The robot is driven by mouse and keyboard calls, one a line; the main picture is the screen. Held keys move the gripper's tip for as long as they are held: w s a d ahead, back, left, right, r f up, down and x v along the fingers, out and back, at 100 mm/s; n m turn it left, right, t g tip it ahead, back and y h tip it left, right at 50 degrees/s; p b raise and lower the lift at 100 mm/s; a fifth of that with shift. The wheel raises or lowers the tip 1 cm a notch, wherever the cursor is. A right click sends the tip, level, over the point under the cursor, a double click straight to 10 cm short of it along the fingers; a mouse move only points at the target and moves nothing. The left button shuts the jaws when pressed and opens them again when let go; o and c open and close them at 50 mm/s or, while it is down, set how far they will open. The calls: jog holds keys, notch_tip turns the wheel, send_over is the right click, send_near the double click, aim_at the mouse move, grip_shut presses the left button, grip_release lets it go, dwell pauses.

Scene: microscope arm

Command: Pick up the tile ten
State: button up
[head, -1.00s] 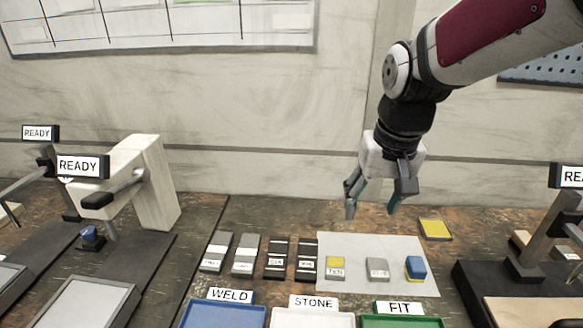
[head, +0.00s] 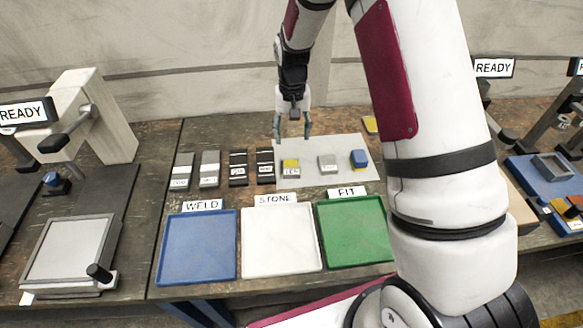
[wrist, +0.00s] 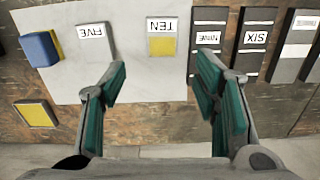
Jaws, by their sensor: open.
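The tile ten (head: 291,167) is a small grey and yellow tile with a white TEN label, lying on the white sheet (head: 337,178) near its left edge. In the wrist view tile ten (wrist: 161,47) lies ahead of my fingers, between their lines, with its label upside down. My gripper (head: 292,130) is open and empty, above and behind the tile in the head view. The open gripper fingers (wrist: 165,95) show apart in the wrist view, not touching the tile.
Tile five (head: 328,163) and a blue block (head: 359,158) are on the sheet to the right. Dark tiles (head: 264,165) stand close on the left. Blue (head: 197,278), white (head: 280,268) and green (head: 353,260) trays lie in front. A yellow tile (wrist: 36,114) lies off the sheet.

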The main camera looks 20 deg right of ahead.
jog(key=p, duration=0.1)
send_over(291, 166)
jog(key=f, duration=0.9)
jog(key=shift+s+f, duration=0.2)
jog(key=shift+s, duration=0.05)
jog(key=shift+w+f+p, duration=0.2)
jog(key=shift+f+p, duration=0.45)
jog(key=shift+f, duration=1.55)
grip_shut()
